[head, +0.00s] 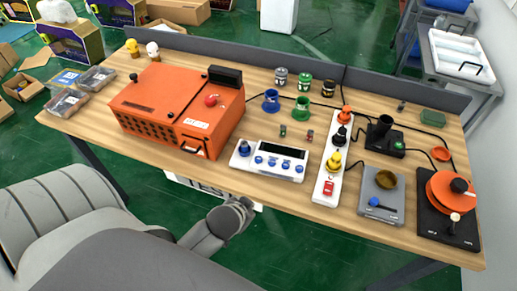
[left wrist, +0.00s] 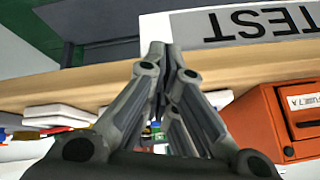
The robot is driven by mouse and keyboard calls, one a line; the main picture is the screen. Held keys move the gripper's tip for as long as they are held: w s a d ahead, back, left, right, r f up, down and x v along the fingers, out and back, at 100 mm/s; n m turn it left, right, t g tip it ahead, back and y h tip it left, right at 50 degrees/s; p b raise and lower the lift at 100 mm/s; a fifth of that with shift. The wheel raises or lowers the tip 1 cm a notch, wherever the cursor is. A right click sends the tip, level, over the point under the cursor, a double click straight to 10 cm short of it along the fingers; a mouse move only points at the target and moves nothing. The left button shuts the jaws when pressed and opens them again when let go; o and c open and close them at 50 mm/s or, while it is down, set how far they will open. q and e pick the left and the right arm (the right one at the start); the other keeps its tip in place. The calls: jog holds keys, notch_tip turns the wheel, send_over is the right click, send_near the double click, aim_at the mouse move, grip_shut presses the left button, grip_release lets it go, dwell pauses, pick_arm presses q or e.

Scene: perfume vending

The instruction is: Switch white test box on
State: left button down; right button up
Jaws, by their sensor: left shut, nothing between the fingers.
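A white panel or box marked TEST (head: 188,184) shows below the table's front edge, partly hidden by my left arm. Its black lettering also shows large in the left wrist view (left wrist: 262,22). A white console (head: 270,160) with blue knobs and a dark display lies on the table near the front edge. I cannot tell which of these is the white test box. My left gripper (head: 243,206) is at the front of the table, just short of the console and beside the TEST panel. In the left wrist view its fingers (left wrist: 163,52) are together and empty. My right gripper is not in view.
An orange box (head: 178,108) with a red button stands left of the console. A white power strip (head: 333,165) with plugs lies to its right, then a grey scale (head: 382,208) and an orange-and-black device (head: 450,195). The wooden table edge (left wrist: 75,83) runs behind my fingers.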

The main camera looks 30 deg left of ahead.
pick_arm(q)
jog(key=w+a+r+t+y+p, duration=0.1)
jog(key=w+a+r+t, duration=0.2)
jog(key=r, duration=0.4)
jog(key=w+a+r+t, duration=0.1)
jog(key=w+r+t, duration=0.2)
jog(key=w+r, duration=0.35)
jog(key=w+a+r+t+y+p, duration=0.1)
jog(key=w+a+r+t, duration=0.15)
jog(key=r, duration=0.65)
jog(key=w+d+r+m+t+h, duration=0.5)
jog(key=d+r+m+h, duration=0.2)
jog(key=r+m+h, duration=0.2)
notch_tip(320, 180, down, 6)
jog(key=d+m+g+h, duration=0.2)
jog(key=m+g+h, duration=0.3)
jog(key=m+g, duration=0.2)
jog(key=s+a+f+g+y, duration=0.1)
jog(key=a+f+g+y, duration=0.3)
jog(key=a+f+g, duration=0.2)
notch_tip(320, 180, down, 4)
jog(key=shift+s+a+f, duration=0.1)
jog(key=shift+s+a, duration=0.05)
jog(key=shift+a, duration=0.95)
